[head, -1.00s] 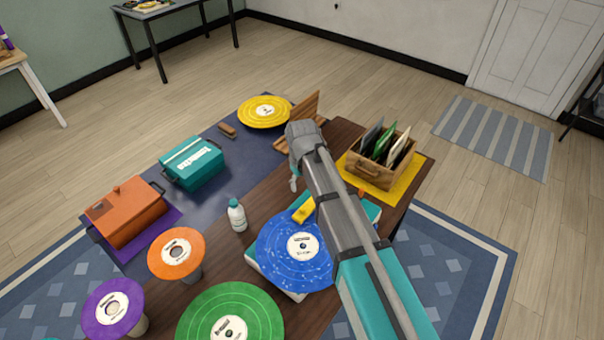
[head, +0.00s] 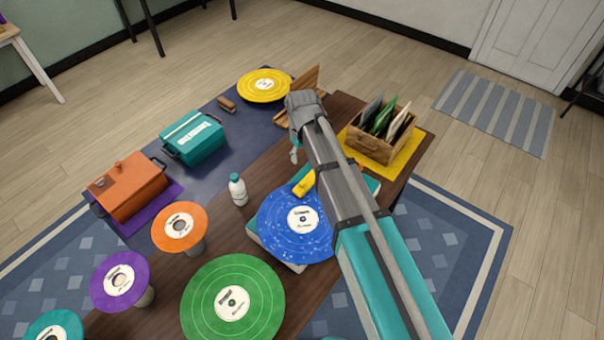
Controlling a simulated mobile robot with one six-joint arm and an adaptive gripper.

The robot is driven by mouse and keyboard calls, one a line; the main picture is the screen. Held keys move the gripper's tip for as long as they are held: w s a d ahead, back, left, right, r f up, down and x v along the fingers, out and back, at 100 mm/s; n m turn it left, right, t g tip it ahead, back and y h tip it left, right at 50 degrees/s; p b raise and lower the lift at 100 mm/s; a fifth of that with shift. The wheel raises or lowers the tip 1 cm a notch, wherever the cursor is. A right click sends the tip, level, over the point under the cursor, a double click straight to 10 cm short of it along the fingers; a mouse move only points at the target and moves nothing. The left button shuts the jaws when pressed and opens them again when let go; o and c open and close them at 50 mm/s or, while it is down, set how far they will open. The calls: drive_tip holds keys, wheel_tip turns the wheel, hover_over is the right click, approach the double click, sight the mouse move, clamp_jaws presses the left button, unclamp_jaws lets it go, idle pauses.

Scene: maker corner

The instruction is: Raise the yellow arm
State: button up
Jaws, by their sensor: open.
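The yellow arm (head: 304,184) shows as a short yellow bar at the upper edge of the blue record (head: 290,232). The record lies on a teal and white record player (head: 255,237), which is largely covered by the record and my arm. The rest of the yellow arm is hidden behind my arm. My gripper (head: 294,155) hangs above the table, up and slightly left of the yellow arm in the picture, and appears apart from it. Its jaws are open and empty, though mostly hidden by the wrist.
A white bottle (head: 237,190) stands left of the player. A green record (head: 233,303) lies in front. A wooden crate of sleeves (head: 372,147) stands on a yellow mat to the right. Orange (head: 135,188) and teal (head: 192,138) cases are at left.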

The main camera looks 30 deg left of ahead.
sight(302, 182)
drive_tip(key=n, duration=1.2)
drive_tip(key=shift+r, duration=0.1)
wheel_tip(302, 182, down, 14)
drive_tip(key=b, duration=1.3)
drive_tip(key=shift+r+b, duration=0.1)
drive_tip(key=shift+b, duration=0.25)
idle(0.4)
clamp_jaws()
